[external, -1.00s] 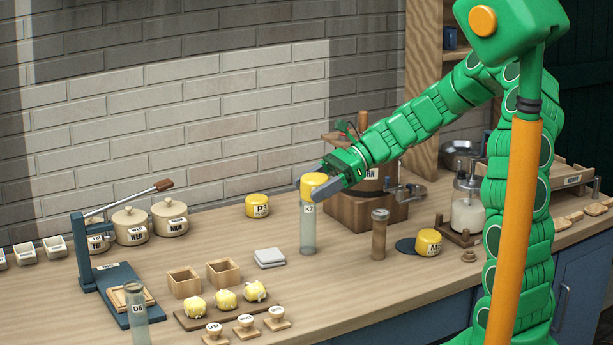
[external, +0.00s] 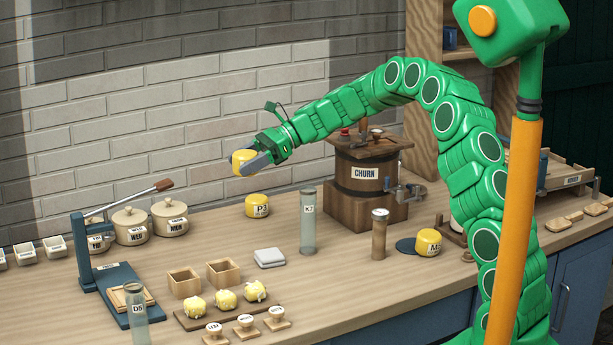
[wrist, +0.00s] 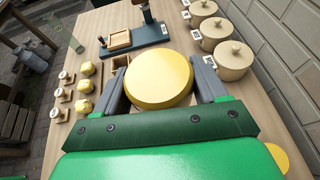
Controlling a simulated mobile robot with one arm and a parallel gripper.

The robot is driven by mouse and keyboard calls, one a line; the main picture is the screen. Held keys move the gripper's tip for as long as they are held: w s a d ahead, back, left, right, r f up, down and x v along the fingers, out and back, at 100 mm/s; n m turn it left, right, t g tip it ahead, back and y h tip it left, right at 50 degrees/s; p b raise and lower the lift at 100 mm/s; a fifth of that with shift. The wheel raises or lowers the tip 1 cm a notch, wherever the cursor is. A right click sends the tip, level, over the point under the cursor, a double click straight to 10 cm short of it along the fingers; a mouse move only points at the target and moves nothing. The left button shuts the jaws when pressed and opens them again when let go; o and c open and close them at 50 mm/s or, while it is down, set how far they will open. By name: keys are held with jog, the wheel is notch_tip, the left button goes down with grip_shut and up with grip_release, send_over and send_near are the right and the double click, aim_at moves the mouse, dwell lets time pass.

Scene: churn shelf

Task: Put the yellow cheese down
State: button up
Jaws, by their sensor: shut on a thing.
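My gripper (external: 251,163) is shut on a yellow cheese (external: 241,161), a short round cylinder, and holds it in the air above the back of the counter. In the wrist view the cheese (wrist: 160,78) sits between the two grey fingers (wrist: 163,84). Two similar yellow cylinders stand on the counter: one labelled P3 or similar (external: 257,206), below and slightly right of my gripper, and one with a partly readable M label (external: 428,243) at the right. Any label on the held cheese is hidden.
A clear tube marked K7 (external: 308,225) and a brown cylinder (external: 380,236) stand near the wooden churn (external: 367,178). Lidded pots (external: 130,225) and a blue lever press (external: 110,278) are at left. Bare counter (external: 205,244) lies between the pots and the white stack (external: 269,258).

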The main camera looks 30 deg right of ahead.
jog(key=g, duration=0.1)
send_over(201, 250)
jog(key=d, duration=0.3)
jog(key=shift+a+n, duration=0.6)
jog(key=shift+a, duration=0.8)
notch_tip(201, 250, down, 20)
jog(key=shift+f, duration=0.1)
jog(key=shift+f, duration=0.1)
jog(key=o, duration=1.1)
jog(key=shift+o, duration=0.2)
